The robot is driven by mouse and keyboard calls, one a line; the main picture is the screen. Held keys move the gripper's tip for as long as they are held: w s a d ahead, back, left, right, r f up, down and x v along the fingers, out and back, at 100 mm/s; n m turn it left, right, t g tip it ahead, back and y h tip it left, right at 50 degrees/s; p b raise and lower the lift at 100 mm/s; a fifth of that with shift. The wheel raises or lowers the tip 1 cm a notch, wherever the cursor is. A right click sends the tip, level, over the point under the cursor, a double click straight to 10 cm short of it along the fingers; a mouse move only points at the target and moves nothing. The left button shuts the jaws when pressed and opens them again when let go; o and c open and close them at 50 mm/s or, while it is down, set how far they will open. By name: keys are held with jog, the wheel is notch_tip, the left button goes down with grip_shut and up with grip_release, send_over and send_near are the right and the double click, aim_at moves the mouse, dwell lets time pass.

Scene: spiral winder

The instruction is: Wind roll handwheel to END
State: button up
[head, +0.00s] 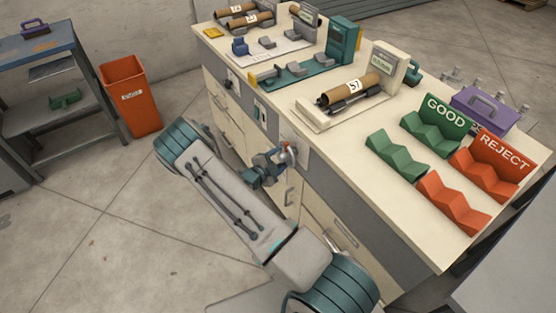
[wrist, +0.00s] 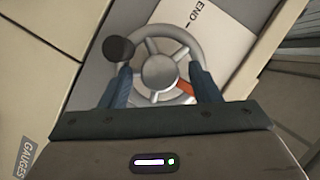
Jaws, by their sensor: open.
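The grey handwheel (wrist: 158,72) fills the middle of the wrist view. It has a round hub, one orange-red spoke at the lower right and a dark knob (wrist: 118,50) at its upper left rim. A white plate marked END (wrist: 213,27) lies behind its upper right. My gripper (wrist: 162,72) is open, its two blue fingers on either side of the lower wheel; whether they touch it I cannot tell. In the head view my gripper (head: 272,168) is at the bench's front face, and the handwheel (head: 290,153) is mostly hidden there.
The cream bench (head: 330,150) carries roll stations on top. Green GOOD racks (head: 398,158) and orange REJECT racks (head: 452,203) are at its right. Drawers (head: 335,230) line its front. An orange bin (head: 130,97) and a shelf unit (head: 45,60) stand left; the floor between is clear.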

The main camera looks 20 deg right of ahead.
jog(key=c, duration=1)
